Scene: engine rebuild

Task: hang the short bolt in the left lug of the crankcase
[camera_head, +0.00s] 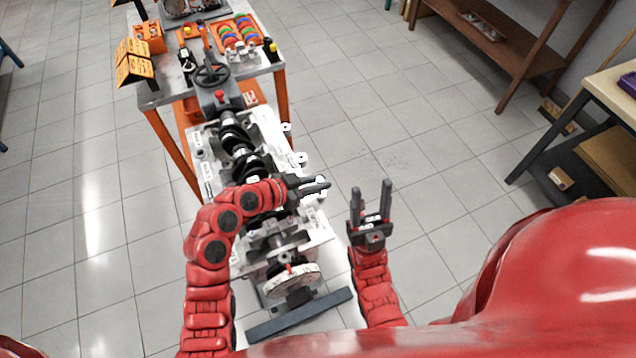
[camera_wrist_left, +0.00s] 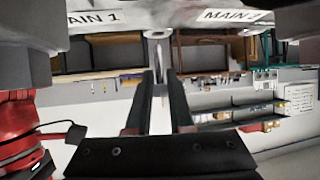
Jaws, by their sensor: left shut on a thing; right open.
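The crankcase (camera_head: 208,170) is a pale metal block on a stand, with the dark crankshaft (camera_head: 240,150) along its middle. Small pale lugs (camera_head: 301,158) stick out along its right side. My left gripper (camera_head: 322,185) reaches across the block to its right edge and is shut. The bolt's top is close under a rounded lug (camera_wrist_left: 157,33) between the MAIN 1 and MAIN 2 labels; contact cannot be told. My right gripper (camera_head: 371,203) is open and empty, right of the block.
An orange-legged cart (camera_head: 163,97) behind the crankcase carries a tray of coloured rings (camera_head: 238,31), orange bins and black-orange signs. A wheel-like handle (camera_head: 212,75) stands at the block's far end. A wooden bench (camera_head: 485,40) stands far right. The floor right of the crankcase is clear.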

